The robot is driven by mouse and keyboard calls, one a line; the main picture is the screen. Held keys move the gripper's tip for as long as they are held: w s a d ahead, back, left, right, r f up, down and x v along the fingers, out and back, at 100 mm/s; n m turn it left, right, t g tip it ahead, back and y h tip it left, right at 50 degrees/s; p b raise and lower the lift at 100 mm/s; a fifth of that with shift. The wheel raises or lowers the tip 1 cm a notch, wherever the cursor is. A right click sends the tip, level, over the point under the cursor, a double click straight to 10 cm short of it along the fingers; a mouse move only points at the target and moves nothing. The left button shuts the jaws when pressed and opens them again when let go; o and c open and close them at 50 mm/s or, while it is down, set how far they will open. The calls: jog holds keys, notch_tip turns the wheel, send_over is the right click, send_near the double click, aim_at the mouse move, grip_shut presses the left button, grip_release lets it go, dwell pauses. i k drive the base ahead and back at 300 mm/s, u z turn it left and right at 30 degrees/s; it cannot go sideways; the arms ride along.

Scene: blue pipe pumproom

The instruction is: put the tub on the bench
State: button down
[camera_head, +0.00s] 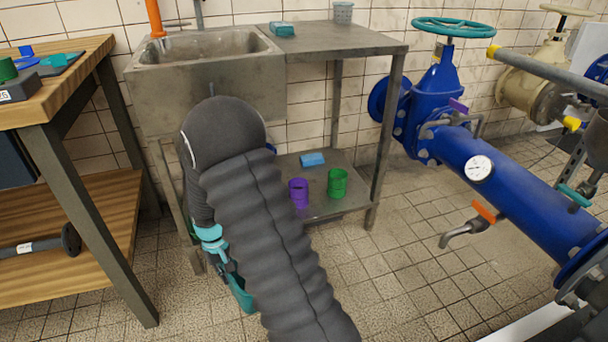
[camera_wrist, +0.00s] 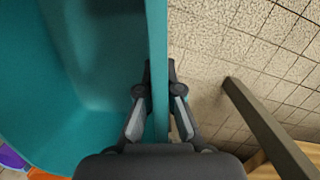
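The tub is a teal open container whose wall (camera_wrist: 90,60) fills the left of the wrist view. My gripper (camera_wrist: 158,78) has one finger on each side of the tub's upright wall, closed against it. In the head view a small part of the tub (camera_head: 240,293) shows beside my dark arm, low in front of the sink stand; the arm hides the rest. The bench I take to be the wooden workbench (camera_head: 55,90) at the left, apart from and higher than the tub.
Blue and green items and a dark box (camera_head: 20,88) lie on the bench top. A sink stand (camera_head: 340,40) is behind; purple (camera_head: 298,192) and green (camera_head: 338,183) cups sit on its lower shelf. Blue pipework (camera_head: 500,180) is at right. Floor between is clear.

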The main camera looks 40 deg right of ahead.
aim_at(334, 35)
jog(key=k, duration=0.45)
jog(key=z, duration=0.65)
jog(key=i, duration=0.5)
jog(key=z, duration=0.05)
